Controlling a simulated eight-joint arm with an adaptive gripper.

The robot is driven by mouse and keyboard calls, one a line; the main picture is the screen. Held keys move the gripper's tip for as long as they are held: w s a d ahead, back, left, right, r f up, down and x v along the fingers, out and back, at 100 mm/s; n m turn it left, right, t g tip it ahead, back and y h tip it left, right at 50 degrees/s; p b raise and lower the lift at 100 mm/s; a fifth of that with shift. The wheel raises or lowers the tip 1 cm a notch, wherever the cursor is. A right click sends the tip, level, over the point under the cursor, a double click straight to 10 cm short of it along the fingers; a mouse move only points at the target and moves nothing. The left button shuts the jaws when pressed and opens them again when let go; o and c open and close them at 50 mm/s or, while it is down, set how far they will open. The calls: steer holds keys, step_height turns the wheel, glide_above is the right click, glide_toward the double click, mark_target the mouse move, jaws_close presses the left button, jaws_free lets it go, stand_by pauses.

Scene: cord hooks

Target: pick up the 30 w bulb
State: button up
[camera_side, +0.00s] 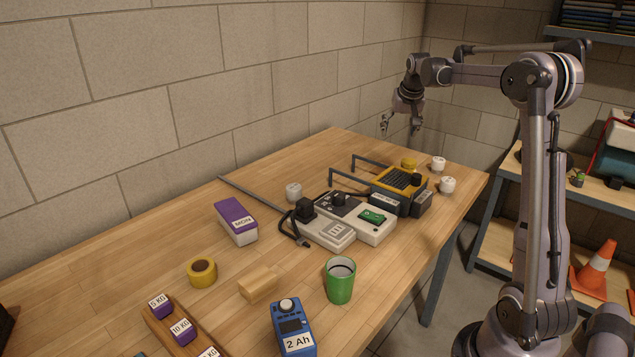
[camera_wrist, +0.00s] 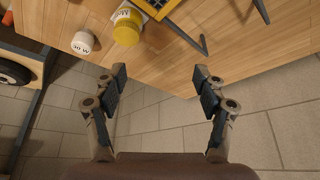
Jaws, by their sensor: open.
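Small white bulb-like pieces with rounded tops stand on the wooden table in the side view: one at the far end (camera_side: 438,163), one nearer the right edge (camera_side: 447,185) and one by the power strip (camera_side: 293,191). Their labels cannot be read there. In the wrist view, one white piece (camera_wrist: 83,42) shows at upper left with an upside-down wattage label, too small to read surely. My gripper (camera_side: 401,130) is open and empty, high beyond the table's far end. In the wrist view its fingers (camera_wrist: 160,82) are spread over the table edge and floor, below and right of that piece.
A yellow round container (camera_wrist: 127,30) stands beside the white piece, also in the side view (camera_side: 408,163). A yellow-black device (camera_side: 402,179) with grey bars is close by. Power strips (camera_side: 325,230), a green cup (camera_side: 340,281) and a purple-topped box (camera_side: 236,222) stand nearer.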

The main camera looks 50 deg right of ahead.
steer(key=s+d+f+m, duration=0.2)
steer(key=s+d+f, duration=0.1)
steer(key=d, duration=0.6)
steer(key=m+g, duration=0.2)
glide_toward(439, 160)
steer(key=x, duration=0.6)
steer(key=shift+d, duration=0.3)
steer(key=shift+a+x, duration=0.2)
steer(key=shift+x, duration=2.4)
steer(key=shift+f, duration=0.1)
steer(key=c, duration=1.3)
